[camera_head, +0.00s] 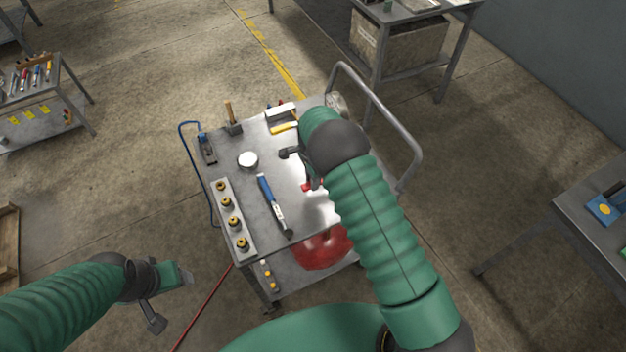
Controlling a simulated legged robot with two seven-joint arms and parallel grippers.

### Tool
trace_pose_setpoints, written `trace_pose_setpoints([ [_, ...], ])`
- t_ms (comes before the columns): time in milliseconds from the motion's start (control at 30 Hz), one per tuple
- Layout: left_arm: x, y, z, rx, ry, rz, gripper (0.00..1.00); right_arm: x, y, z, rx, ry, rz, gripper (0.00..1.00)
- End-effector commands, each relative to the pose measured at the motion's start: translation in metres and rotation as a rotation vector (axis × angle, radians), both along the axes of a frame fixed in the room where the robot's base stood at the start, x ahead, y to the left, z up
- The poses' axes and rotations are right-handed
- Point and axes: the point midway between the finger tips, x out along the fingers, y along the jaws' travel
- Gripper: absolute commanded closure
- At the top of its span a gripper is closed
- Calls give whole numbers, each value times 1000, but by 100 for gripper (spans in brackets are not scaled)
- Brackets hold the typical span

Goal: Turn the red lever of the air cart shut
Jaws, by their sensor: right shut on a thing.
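The air cart (285,200) is a grey cart with a tubular handle on its right. A small red piece, which looks like the red lever (307,187), shows at my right gripper (312,182) over the right part of the cart top. My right gripper is shut on it. My forearm and wrist hide most of the lever and its mounting, so I cannot tell its angle. My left gripper (183,277) hangs empty at lower left, apart from the cart. Whether its jaws are open or shut is not clear.
A blue-handled tool (267,193), a white round item (248,160) and a strip of brass fittings (233,221) lie on the cart. A red tank (322,248) sits below. A red hose (205,308) crosses the floor. Another table (600,225) stands right.

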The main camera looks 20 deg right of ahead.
Motion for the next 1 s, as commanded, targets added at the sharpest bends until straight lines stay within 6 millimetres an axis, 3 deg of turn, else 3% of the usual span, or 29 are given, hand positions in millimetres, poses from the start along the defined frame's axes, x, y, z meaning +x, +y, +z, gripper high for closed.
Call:
trace_pose_setpoints([
  [67,0,0,0,0,0,0,39,0,2,-1,4,-1,-3,100],
  [100,0,0,0,0,0,0,39,0,2,-1,4,-1,-3,73],
  [233,0,0,0,0,0,0,39,1,1,0,3,-2,-2,56],
  [633,0,0,-2,0,0,0,39,1,0,10,0,-6,0,56],
  [767,0,0,-7,0,0,0,39,2,1,37,1,-8,0,56],
  [1000,0,0,-16,0,0,0,39,3,1,109,1,-8,0,56],
])
